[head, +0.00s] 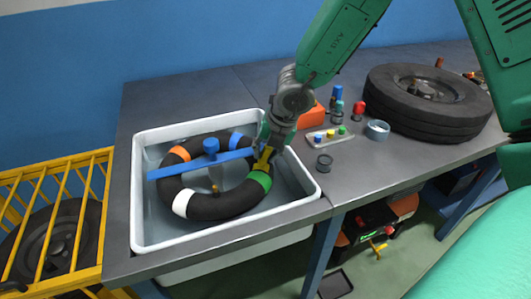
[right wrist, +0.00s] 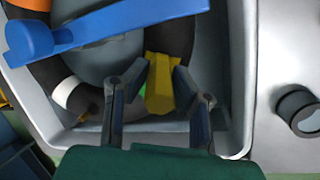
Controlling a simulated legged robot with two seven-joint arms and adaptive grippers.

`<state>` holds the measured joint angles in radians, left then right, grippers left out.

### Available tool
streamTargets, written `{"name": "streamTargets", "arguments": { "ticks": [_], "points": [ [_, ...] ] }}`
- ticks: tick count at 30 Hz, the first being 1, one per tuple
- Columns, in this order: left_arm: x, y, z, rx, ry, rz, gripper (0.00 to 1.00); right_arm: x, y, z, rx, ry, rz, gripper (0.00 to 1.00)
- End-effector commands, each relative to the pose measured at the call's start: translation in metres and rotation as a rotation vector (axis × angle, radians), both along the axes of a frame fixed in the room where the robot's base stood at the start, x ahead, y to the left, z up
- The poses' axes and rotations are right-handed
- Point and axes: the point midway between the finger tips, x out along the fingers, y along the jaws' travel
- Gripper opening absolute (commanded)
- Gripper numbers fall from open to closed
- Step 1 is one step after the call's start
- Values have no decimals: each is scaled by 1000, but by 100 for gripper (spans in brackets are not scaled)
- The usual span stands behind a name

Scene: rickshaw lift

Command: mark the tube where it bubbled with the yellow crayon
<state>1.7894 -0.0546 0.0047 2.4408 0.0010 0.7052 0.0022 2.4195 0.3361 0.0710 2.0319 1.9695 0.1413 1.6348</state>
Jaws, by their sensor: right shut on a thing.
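The black tube (head: 225,207) lies in a white tub (head: 137,200) of water, with orange, blue, green and white bands around it. My right gripper (head: 267,147) is over the tube's right side, shut on the yellow crayon (head: 262,160), which also shows between the fingers in the right wrist view (right wrist: 159,85). The crayon's lower end is at the tube between the blue band (head: 236,141) and the green band (head: 260,181); I cannot tell whether it touches. I see no bubbles or clear yellow mark. My left gripper is not in view.
A blue bar with a knob (head: 211,146) crosses the tub above the tube. Right of the tub stand a dark ring (head: 324,162), a tray with coloured pieces (head: 328,138), a light blue container (head: 378,130) and a stacked tyre (head: 428,96). A yellow rack (head: 60,178) stands left.

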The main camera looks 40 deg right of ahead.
Motion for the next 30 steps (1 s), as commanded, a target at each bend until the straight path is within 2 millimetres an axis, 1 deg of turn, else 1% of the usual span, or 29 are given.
{"name": "streamTargets", "arguments": {
  "ticks": [5, 16, 20, 30],
  "points": [
    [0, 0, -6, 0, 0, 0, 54, -5, 5, 0, -1, 1, 2, 0],
    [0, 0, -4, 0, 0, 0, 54, -6, 5, 3, 0, 1, 1, 0],
    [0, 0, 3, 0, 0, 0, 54, -5, 5, 11, 1, 0, 1, 0],
    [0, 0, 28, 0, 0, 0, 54, -5, 5, 39, 1, 0, 1, 0]
  ]
}}
